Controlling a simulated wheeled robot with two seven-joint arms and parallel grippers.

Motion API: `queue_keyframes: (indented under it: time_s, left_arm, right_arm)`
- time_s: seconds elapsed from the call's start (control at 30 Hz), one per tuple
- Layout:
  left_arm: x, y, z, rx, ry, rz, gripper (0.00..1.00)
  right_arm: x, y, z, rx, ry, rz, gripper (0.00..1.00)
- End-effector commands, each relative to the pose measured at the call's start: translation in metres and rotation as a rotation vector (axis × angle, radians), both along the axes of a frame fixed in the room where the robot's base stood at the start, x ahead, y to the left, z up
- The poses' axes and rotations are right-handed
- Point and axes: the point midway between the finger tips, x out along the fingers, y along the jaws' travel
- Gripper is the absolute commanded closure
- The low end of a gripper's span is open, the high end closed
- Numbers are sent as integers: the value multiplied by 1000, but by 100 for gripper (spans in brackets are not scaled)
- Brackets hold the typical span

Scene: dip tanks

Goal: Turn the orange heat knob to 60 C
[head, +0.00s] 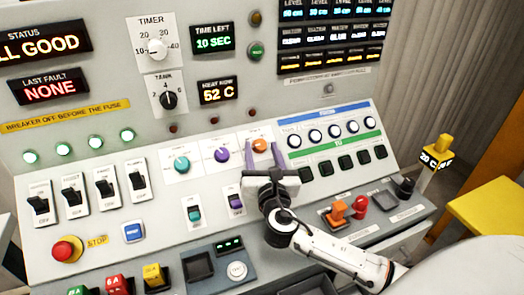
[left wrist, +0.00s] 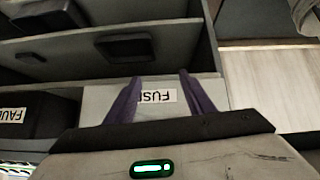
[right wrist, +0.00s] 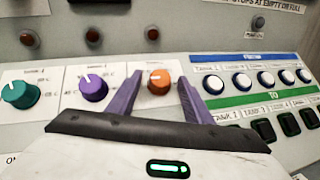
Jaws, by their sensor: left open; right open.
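The orange heat knob (head: 260,146) sits on the sloped panel, right of the purple knob (head: 222,154). In the right wrist view the orange knob (right wrist: 160,82) shows between the two purple fingertips of my right gripper (right wrist: 161,76). The right gripper (head: 249,151) is open in front of the knob; I cannot tell whether the fingers touch it. The knob's scale is too small to read. The heat display (head: 217,92) reads 52 C. My left gripper (left wrist: 160,76) is open and empty, facing a surface with a FUSE label (left wrist: 155,97).
The teal knob (head: 181,164) and purple knob are on the same panel. Round blue-ringed buttons (head: 333,133) and dark square buttons (head: 345,162) lie close right of the orange knob. Switches (head: 195,213) sit below. A red stop button (head: 66,249) is at lower left.

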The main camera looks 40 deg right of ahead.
Motion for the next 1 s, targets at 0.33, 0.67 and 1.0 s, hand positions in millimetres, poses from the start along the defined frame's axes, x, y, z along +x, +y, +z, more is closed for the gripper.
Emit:
queue_keyframes:
  time_s: [0.33, 0.67, 1.0]
  left_arm:
    - [-1, 0, 0, 0, 2, 1, 51]
    - [-5, 0, 2, 0, 10, 0, 51]
    - [-6, 0, 17, 0, 12, 0, 51]
  right_arm:
    - [0, 0, 0, 0, 0, -1, 95]
    - [0, 3, 1, 46, -9, -55, 95]
    - [5, 8, 4, 206, -47, -258, 95]
